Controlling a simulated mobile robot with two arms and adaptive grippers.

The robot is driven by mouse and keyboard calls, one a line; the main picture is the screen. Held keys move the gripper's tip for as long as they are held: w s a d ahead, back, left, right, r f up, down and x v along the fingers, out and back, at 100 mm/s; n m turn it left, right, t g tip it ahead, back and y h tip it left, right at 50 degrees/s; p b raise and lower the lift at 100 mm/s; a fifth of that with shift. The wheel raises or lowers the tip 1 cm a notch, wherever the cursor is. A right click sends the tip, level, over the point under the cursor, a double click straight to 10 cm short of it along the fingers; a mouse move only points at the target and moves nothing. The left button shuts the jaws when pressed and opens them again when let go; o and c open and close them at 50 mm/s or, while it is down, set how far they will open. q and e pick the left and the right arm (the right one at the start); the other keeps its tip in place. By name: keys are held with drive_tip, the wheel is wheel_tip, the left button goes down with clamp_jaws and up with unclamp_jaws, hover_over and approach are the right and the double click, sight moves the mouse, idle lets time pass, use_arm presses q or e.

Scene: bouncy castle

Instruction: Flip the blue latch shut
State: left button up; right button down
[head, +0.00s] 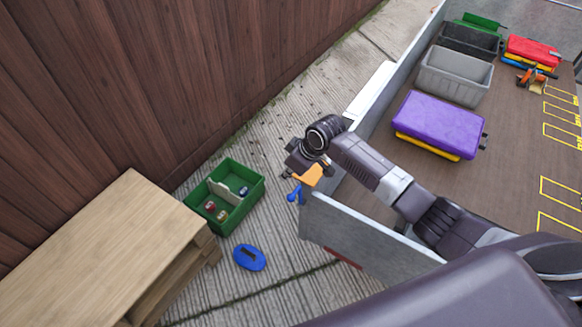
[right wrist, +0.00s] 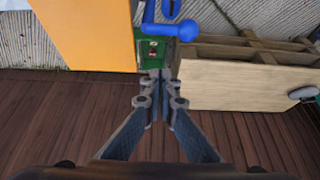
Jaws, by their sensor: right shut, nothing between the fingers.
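The blue latch (head: 295,193) shows in the head view as a small blue lever with a round knob, just below an orange plate (head: 309,174) at the corner of the grey-walled truck bed. In the right wrist view the latch (right wrist: 178,29) is bent, with its round knob to the right, beside the orange plate (right wrist: 88,32). My right gripper (head: 290,173) is shut and empty. In the right wrist view its fingertips (right wrist: 160,76) point towards the latch, just below it in the picture; I cannot tell whether they touch. My left gripper is not in view.
A green divided crate (head: 243,207) with small items and a blue oval object (head: 249,257) are on the ground. A wooden platform (head: 105,245) stands left, by a brown plank fence (head: 150,85). A purple case (head: 438,122) and grey bin (head: 455,75) are in the bed.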

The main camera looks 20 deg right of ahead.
drive_tip(key=f+p, duration=0.1)
drive_tip(key=s+d+f+p, duration=0.1)
drive_tip(key=s+f+p, duration=0.1)
drive_tip(key=shift+s+d+f, duration=0.1)
drive_tip(key=shift+d+f, duration=0.05)
drive_tip(key=shift+d, duration=0.15)
idle(0.3)
